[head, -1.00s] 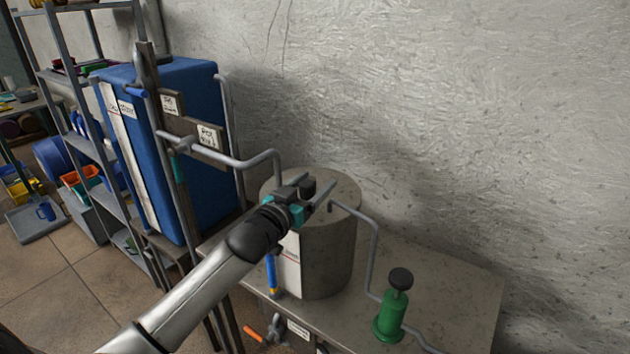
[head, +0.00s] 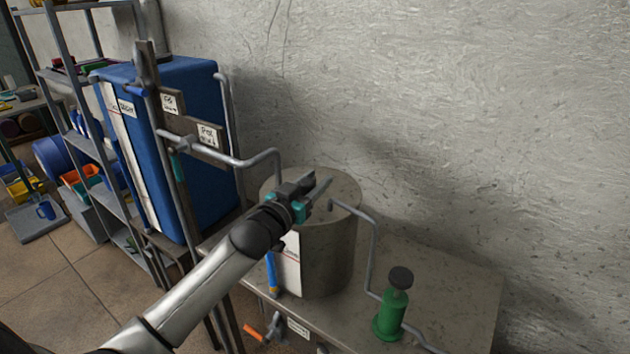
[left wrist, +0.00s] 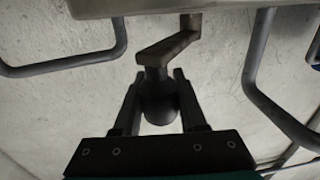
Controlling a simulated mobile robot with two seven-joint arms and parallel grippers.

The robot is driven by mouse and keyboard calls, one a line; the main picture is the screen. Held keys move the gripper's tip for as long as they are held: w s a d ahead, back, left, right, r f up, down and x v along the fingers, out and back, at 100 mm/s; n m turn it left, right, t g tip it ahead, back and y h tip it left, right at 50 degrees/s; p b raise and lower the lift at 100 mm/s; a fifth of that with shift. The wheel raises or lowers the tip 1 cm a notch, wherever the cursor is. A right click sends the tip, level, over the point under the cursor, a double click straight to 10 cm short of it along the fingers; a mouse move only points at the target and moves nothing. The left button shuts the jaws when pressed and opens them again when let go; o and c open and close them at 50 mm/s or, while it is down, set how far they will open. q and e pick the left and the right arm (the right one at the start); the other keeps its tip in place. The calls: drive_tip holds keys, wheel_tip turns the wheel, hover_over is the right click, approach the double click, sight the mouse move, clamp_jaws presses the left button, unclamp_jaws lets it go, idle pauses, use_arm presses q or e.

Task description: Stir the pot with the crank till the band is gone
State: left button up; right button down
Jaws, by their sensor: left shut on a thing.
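The grey speckled pot (head: 335,250) stands on a bench against the wall, with a white label (head: 289,262) on its front. An upright blue strip with a yellowish lower end (head: 271,272) shows beside the label; I cannot tell whether it is the band. My left gripper (head: 313,194) is over the pot's top and largely hides the crank in the head view. In the left wrist view, its fingers (left wrist: 158,92) are shut around the dark round knob of the crank (left wrist: 168,48). The crank's bent arm runs from the knob to a short shaft. My right gripper is not in view.
A grey pipe (head: 235,160) reaches the pot from the left, near a blue tank (head: 190,110). Another pipe (head: 373,245) leaves on the right towards a green valve with a black knob (head: 394,312). The bench's right part (head: 450,280) is bare.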

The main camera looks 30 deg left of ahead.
use_arm(q)
clamp_jaws()
idle(0.6)
